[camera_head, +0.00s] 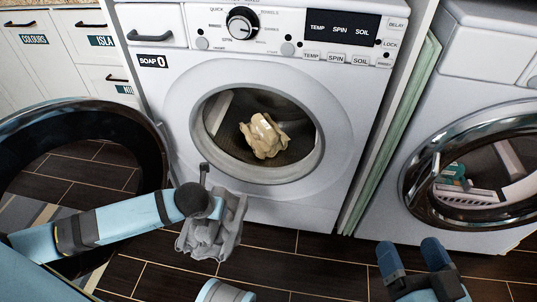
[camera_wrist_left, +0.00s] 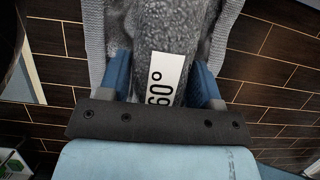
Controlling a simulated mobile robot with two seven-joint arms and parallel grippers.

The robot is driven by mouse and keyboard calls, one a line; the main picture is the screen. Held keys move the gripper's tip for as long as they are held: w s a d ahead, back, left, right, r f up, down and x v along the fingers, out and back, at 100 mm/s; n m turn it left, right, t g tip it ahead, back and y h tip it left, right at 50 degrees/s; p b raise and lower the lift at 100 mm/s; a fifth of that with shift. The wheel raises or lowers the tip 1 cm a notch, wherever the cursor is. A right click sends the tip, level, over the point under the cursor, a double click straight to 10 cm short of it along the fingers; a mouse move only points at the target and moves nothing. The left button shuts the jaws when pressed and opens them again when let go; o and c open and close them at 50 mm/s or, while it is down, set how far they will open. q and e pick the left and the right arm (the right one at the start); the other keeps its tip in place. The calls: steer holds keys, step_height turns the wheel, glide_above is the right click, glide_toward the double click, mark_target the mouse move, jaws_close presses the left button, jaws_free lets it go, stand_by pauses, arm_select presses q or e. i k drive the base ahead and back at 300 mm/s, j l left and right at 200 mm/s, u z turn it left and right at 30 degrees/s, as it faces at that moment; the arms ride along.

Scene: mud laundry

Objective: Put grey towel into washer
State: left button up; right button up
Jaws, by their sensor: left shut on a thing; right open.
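The grey towel (camera_head: 212,232) hangs crumpled in my left gripper, in front of the washer and below its opening. In the left wrist view the towel (camera_wrist_left: 143,35) is between the blue fingers of my left gripper (camera_wrist_left: 163,82) and carries a white "60°" tag. The washer (camera_head: 343,95) is white, with its round opening uncovered and its dark round door (camera_head: 100,112) swung out to the left. A beige cloth (camera_head: 264,136) lies in the drum. My right gripper (camera_head: 411,248) is open and empty at the lower right, its two blue fingers apart.
A second white machine (camera_head: 470,90) stands at the right, with a chrome-rimmed round door (camera_head: 410,190). White cabinets (camera_head: 60,60) with labelled drawers are at the back left. Dark tiled floor (camera_head: 310,265) is clear in front of the washer. A striped rug (camera_head: 25,215) lies at the left.

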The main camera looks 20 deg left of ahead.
mark_target(263, 163)
steer(key=i, duration=0.95)
